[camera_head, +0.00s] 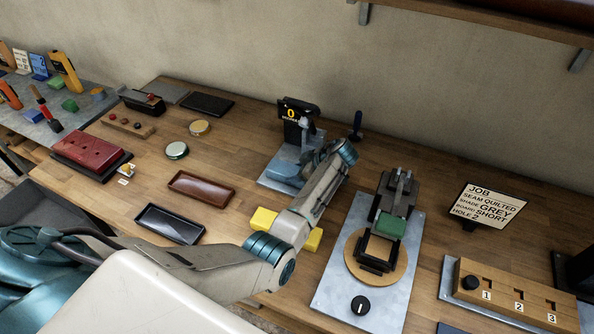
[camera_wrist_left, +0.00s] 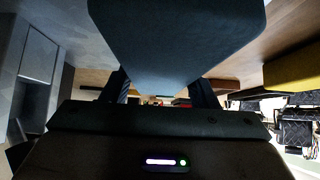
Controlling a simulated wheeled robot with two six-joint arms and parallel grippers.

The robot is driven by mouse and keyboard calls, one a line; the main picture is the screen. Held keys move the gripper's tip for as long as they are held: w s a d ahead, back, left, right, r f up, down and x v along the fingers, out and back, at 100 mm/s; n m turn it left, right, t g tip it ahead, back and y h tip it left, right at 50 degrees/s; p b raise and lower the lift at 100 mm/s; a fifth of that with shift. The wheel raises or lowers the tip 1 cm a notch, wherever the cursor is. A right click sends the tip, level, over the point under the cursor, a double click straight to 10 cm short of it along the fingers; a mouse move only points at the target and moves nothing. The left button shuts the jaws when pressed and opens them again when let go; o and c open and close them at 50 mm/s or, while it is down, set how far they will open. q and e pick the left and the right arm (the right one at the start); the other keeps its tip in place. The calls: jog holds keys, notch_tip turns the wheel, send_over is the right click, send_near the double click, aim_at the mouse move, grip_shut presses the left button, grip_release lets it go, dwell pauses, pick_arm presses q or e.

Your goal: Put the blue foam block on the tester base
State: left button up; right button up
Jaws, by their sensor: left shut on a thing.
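The blue foam block (camera_head: 286,184) is in my left gripper (camera_head: 308,172), low over or on the grey plate of the tester base (camera_head: 270,168). I cannot tell whether the block touches the plate. In the left wrist view the block (camera_wrist_left: 180,40) is large and dark, between the two fingers of the gripper (camera_wrist_left: 162,90). The tester's black display (camera_head: 297,113) reads 0 and stands at the back of the plate. My left arm hides part of the base. My right gripper is not in view.
A yellow block (camera_head: 263,220) lies partly behind my left forearm and also shows in the left wrist view (camera_wrist_left: 293,70). A metal fixture with a green block (camera_head: 391,226) stands to the right. A brown tray (camera_head: 201,187) and a black tray (camera_head: 170,224) lie left.

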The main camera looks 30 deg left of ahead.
pick_arm(q)
jog(key=shift+f, duration=0.15)
jog(key=o, duration=1.1)
jog(key=shift+c, duration=0.2)
jog(key=shift+d+r, duration=0.15)
jog(key=shift+r, duration=0.05)
jog(key=b+v, duration=0.5)
jog(key=v, duration=0.5)
jog(key=shift+w+d+r, duration=0.1)
jog(key=shift+d+r, duration=0.05)
jog(key=shift+d, duration=0.1)
jog(key=shift+d+r, duration=0.25)
jog(key=shift+r, duration=0.3)
